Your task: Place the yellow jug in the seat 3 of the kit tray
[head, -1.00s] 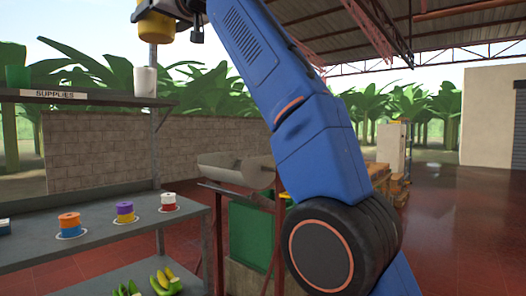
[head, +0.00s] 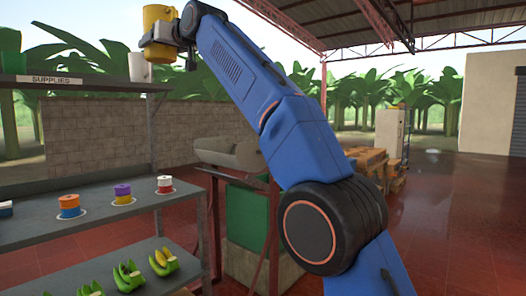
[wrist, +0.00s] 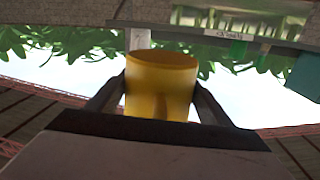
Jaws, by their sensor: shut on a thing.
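My gripper (head: 160,32) is shut on the yellow jug (head: 157,52), high at the top left of the head view. In the wrist view the jug (wrist: 160,75) sits between the two fingers, one on each side. The wrist picture is upside down, with the roof low and the shelf at the top. I cannot clearly make out the kit tray or its seat 3 in either view.
A lower shelf (head: 40,240) holds several coloured spools, with green and yellow bananas below. The red floor (head: 440,220) at right is open.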

